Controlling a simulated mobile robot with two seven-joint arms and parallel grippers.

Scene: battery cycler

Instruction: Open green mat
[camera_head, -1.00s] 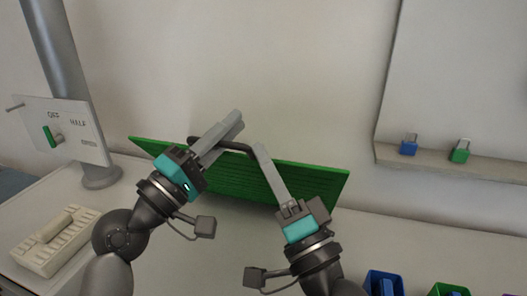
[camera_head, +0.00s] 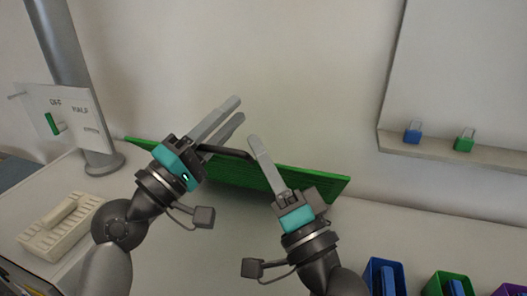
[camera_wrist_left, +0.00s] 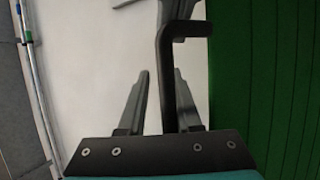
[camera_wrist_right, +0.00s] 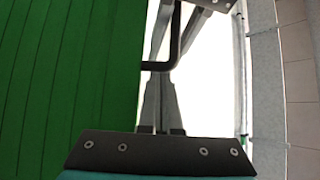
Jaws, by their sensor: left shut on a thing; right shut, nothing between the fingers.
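The green mat (camera_head: 310,184) is a ribbed panel leaning against the wall on the table, with a dark bent handle (camera_head: 232,152) at its upper edge. My left gripper (camera_head: 237,109) is closed on the handle; its fingers are visibly apart in the left wrist view, with the handle (camera_wrist_left: 168,80) between them. The mat (camera_wrist_left: 268,90) fills the right side there. My right gripper (camera_head: 254,138) is shut and empty beside the handle's right end. In the right wrist view the mat (camera_wrist_right: 60,80) is on the left and the handle (camera_wrist_right: 176,40) lies by the fingertips.
A grey post (camera_head: 62,70) with a labelled switch panel (camera_head: 75,122) stands at left. A beige slotted block (camera_head: 60,222) sits at the table's left. Blue (camera_head: 385,268) and green (camera_head: 447,284) bins are at lower right. A wall shelf (camera_head: 470,155) holds two small locks.

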